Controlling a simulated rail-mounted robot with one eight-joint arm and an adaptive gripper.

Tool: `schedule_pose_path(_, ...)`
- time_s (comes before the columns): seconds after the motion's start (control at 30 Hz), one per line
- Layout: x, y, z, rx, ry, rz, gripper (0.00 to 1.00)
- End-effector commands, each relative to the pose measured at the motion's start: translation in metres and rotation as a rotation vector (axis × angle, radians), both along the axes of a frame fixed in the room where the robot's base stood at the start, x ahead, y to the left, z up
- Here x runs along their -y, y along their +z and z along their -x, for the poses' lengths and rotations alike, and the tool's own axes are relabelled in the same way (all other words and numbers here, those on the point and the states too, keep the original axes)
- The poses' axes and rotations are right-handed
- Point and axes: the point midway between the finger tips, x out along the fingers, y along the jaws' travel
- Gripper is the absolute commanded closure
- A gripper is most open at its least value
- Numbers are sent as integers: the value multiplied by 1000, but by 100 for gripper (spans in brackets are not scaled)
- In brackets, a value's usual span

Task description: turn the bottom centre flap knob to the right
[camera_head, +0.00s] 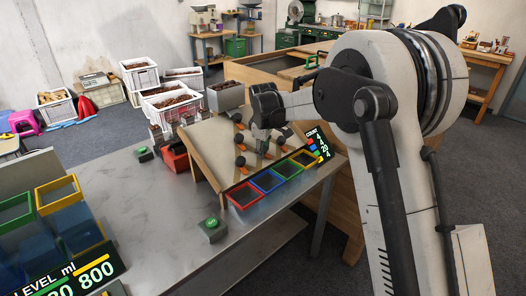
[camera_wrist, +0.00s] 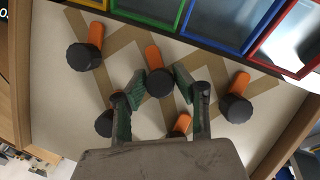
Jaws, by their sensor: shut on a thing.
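The bottom centre flap knob (camera_wrist: 158,84) is a dark round knob in the wrist view, with an orange flap (camera_wrist: 153,55) pointing up toward the coloured bins. My gripper (camera_wrist: 161,82) has its green-padded fingers on both sides of this knob, shut on it. In the head view my gripper (camera_head: 262,134) reaches down to the middle of the knob row nearest the bins, partly hiding it. The sloped board (camera_head: 204,150) carries several such knobs with orange flaps.
Neighbouring knobs stand on either side, at left (camera_wrist: 80,57) and right (camera_wrist: 235,108) in the wrist view. Red, blue, green and yellow bins (camera_head: 243,197) line the board's lower edge. A green button box (camera_head: 212,230) sits on the metal table (camera_head: 150,215).

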Motion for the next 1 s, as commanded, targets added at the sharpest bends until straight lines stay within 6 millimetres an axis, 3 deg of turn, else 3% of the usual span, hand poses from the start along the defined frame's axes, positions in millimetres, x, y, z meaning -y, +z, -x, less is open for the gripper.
schedule_pose_path(0.7,0,1,-1,26,60,24,99)
schedule_pose_path(0.73,0,1,-1,26,60,24,69)
schedule_pose_path(0.83,0,1,0,26,59,24,56)
schedule_pose_path(1.0,0,0,0,25,59,24,55)
